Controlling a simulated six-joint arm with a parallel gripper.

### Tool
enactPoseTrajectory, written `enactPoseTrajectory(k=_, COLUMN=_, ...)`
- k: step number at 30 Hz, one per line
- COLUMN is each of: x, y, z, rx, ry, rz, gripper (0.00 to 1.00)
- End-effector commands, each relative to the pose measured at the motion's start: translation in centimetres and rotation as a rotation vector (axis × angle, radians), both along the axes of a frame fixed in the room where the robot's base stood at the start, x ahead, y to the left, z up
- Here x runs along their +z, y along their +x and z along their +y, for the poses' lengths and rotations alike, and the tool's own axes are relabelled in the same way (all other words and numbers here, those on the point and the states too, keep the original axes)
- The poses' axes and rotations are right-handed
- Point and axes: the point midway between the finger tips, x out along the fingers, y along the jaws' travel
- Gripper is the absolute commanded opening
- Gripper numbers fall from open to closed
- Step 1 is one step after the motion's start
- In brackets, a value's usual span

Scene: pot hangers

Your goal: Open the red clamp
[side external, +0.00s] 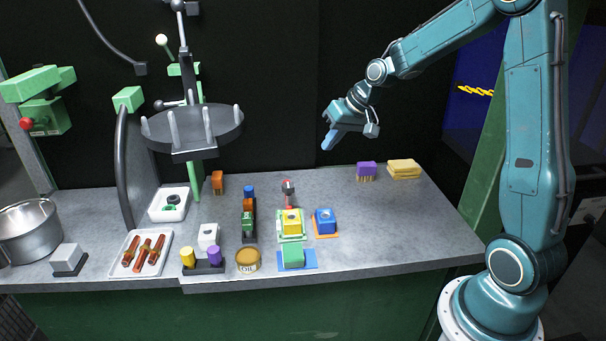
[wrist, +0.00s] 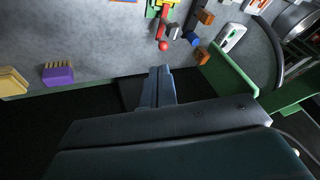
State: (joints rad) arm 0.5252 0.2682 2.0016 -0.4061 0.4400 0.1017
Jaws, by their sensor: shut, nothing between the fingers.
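The red clamp (side external: 288,194) stands on the grey bench behind a yellow block on a green-and-white base. Its upright handle has a rounded end, and details of the clamp are too small to tell if it is open. In the wrist view the red clamp (wrist: 163,40) shows at the top, beyond my fingertips, with a red ball end toward me. My gripper (side external: 327,146) is shut and empty. It hangs above the back of the bench, up and to the right of the clamp, not touching it. My shut fingers also show in the wrist view (wrist: 160,72).
A blue block (side external: 325,221) on an orange base is right of the clamp. A green block (side external: 292,256) stands in front. A purple brush (side external: 366,171) and yellow sponges (side external: 404,168) lie at back right. A dark round rack (side external: 192,130) overhangs the left.

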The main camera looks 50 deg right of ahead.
Motion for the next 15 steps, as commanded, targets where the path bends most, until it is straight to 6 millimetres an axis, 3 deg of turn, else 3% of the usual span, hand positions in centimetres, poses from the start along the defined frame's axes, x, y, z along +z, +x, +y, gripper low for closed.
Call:
enactPoseTrajectory(k=6, x=-3.1, y=1.8, z=-3.1, rx=-0.053, ry=0.054, rz=-0.011, gripper=0.0)
enactPoseTrajectory(k=15, x=-5.5, y=2.8, z=-5.5, rx=-0.097, ry=0.098, rz=-0.027, gripper=0.0)
